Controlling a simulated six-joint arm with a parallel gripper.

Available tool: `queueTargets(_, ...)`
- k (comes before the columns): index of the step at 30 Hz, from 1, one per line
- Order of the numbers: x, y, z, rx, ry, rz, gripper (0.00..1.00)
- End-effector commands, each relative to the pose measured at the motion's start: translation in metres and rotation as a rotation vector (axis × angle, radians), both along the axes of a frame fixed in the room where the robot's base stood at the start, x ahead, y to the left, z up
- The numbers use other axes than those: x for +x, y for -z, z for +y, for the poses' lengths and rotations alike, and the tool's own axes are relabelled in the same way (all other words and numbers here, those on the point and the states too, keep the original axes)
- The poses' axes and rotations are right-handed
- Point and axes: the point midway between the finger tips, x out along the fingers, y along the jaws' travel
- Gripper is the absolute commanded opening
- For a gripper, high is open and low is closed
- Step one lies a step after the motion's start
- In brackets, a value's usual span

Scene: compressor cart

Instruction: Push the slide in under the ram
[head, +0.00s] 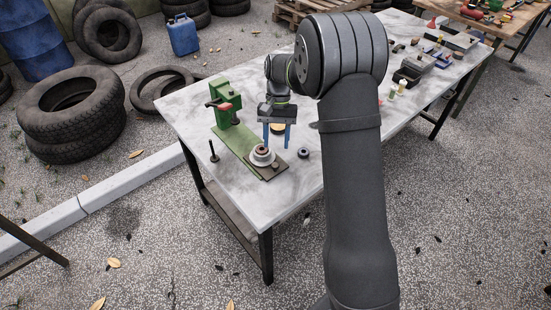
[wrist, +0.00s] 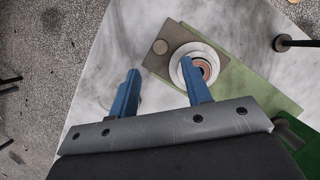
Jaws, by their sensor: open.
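The green press (head: 226,107) stands on the table with its ram over the back end of a long green base (head: 232,142). The slide (head: 276,174), a dark grey plate with a round knob, is at the front end of the base, away from the ram. A white cup (head: 263,158) with a reddish-brown ringed centre sits on it. The wrist view shows the slide (wrist: 178,38) and cup (wrist: 213,53). My gripper (head: 277,144) is open and empty, its blue fingers beside the cup. In the wrist view one finger of my gripper (wrist: 160,67) overlaps the cup's edge; contact cannot be told.
A dark upright pin on a round foot (head: 214,153) stands left of the base. A small dark ring (head: 303,153) lies to its right. The marble-topped table (head: 188,102) has its front edge close to the slide. Other small parts lie farther right.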

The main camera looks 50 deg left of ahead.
Motion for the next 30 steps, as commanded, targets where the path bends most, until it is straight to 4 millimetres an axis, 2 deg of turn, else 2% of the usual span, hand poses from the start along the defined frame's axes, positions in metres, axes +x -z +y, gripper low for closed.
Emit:
queueTargets(3, -0.007, 0.023, -0.008, -0.003, 0.000, 0.001, 0.44)
queueTargets(9, -0.015, 0.051, -0.015, -0.002, 0.001, 0.000, 0.44)
queueTargets(15, -0.018, 0.062, -0.018, 0.000, 0.001, -0.001, 0.44)
queueTargets(23, -0.019, 0.062, -0.018, 0.000, 0.001, -0.001, 0.44)
queueTargets(27, -0.018, 0.062, -0.018, 0.000, 0.001, -0.001, 0.17)
queueTargets(30, -0.018, 0.062, -0.018, 0.000, 0.001, -0.001, 0.00)
